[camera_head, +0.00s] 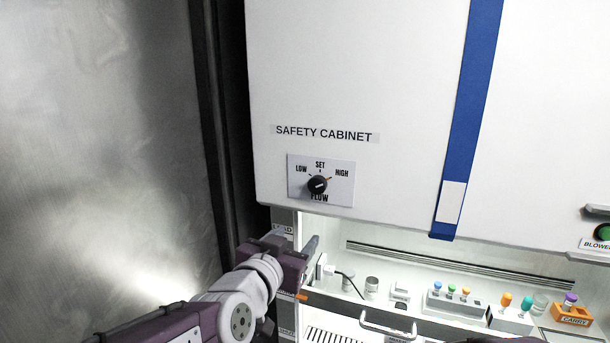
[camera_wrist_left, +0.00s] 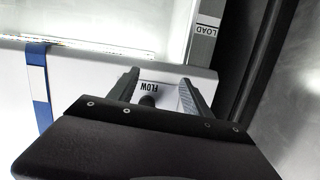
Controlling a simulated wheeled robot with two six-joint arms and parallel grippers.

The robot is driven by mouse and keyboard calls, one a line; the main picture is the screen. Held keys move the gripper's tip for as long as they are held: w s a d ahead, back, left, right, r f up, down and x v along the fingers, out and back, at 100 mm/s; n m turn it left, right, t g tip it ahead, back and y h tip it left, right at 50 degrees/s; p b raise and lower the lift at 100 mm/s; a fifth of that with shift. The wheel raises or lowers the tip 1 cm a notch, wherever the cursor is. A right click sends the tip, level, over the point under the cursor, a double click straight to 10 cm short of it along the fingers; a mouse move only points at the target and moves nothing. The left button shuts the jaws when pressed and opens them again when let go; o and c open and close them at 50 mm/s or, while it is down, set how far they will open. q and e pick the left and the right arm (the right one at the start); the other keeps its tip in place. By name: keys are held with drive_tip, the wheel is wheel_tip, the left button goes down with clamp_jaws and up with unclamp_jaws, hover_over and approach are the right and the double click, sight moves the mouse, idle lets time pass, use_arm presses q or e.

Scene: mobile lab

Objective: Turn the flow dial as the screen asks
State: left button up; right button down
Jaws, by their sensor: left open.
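The flow dial (camera_head: 317,184) is a black round knob on a white plate marked LOW, SET, HIGH and FLOW, on the safety cabinet's front panel. Its pale pointer line slants up to the right, towards the HIGH side. My left gripper (camera_head: 312,246) is below the plate in the head view, apart from the dial. In the left wrist view its two fingers (camera_wrist_left: 160,92) are spread. The dial (camera_wrist_left: 149,100) shows between them, partly hidden by the gripper body. No screen shows in either view. My right gripper is not in view.
A blue strip (camera_head: 468,110) runs down the white cabinet front (camera_head: 400,60). Below is a lit work space with vials, an orange carrier (camera_head: 571,315) and a metal handle (camera_head: 387,328). A blower button (camera_head: 602,232) is at the right. A grey metal wall (camera_head: 90,130) stands left.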

use_arm(q)
drive_tip(key=t+h, duration=0.1)
drive_tip(key=t, duration=0.1)
approach(316, 185)
drive_tip(key=p+x, duration=0.2)
drive_tip(key=x, duration=0.6)
drive_tip(key=shift+w+d, duration=0.1)
drive_tip(key=shift+w, duration=0.3)
drive_tip(key=shift+w+d, duration=0.15)
drive_tip(key=shift+w, duration=0.05)
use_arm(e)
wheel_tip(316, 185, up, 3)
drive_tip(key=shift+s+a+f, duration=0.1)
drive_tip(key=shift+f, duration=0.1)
use_arm(q)
drive_tip(key=shift+c, duration=0.3)
